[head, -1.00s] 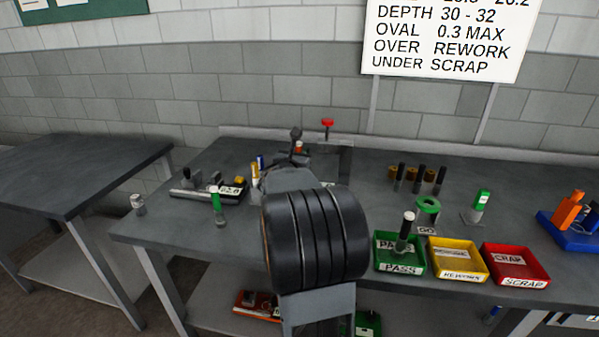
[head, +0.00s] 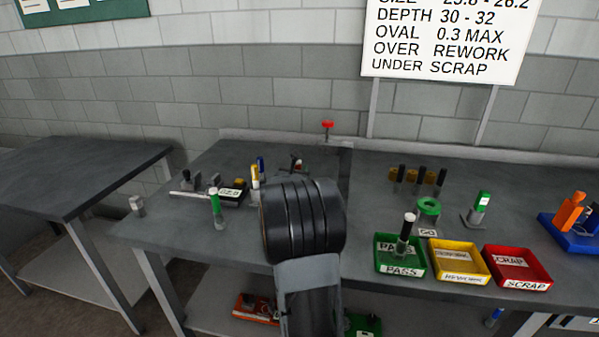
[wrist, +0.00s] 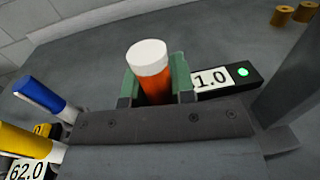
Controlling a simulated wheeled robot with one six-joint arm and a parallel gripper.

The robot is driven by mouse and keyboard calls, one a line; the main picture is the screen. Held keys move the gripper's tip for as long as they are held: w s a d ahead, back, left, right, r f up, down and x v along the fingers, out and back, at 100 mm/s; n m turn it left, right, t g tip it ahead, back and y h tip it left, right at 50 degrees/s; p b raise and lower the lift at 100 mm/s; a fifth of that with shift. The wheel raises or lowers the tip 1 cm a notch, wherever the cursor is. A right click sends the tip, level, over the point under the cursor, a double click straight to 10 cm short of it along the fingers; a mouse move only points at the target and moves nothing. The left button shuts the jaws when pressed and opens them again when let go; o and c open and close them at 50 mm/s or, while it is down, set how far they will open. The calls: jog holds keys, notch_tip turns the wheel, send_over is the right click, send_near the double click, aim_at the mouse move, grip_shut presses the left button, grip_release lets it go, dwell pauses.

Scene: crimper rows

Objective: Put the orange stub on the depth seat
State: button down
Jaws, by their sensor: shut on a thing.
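The orange stub (wrist: 155,81), with a white top end, stands between the green-padded jaws of my gripper (wrist: 155,90) in the wrist view. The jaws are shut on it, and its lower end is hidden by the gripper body. In the head view my arm's black joint hides most of the gripper; small dark and reddish bits show just beyond it. I cannot make out the depth seat for certain. A black readout box (wrist: 225,79) showing 1.0 with a green light lies right of the stub.
A blue stub (wrist: 45,99) and a yellow stub (wrist: 28,143) stand left of my gripper, near a 62.0 readout (wrist: 27,170). Green (head: 401,270), yellow (head: 461,276) and red (head: 518,285) trays line the right front.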

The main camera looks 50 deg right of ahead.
jog(key=shift+f, duration=0.15)
jog(key=c, duration=1)
grip_release()
jog(key=shift+o, duration=0.2)
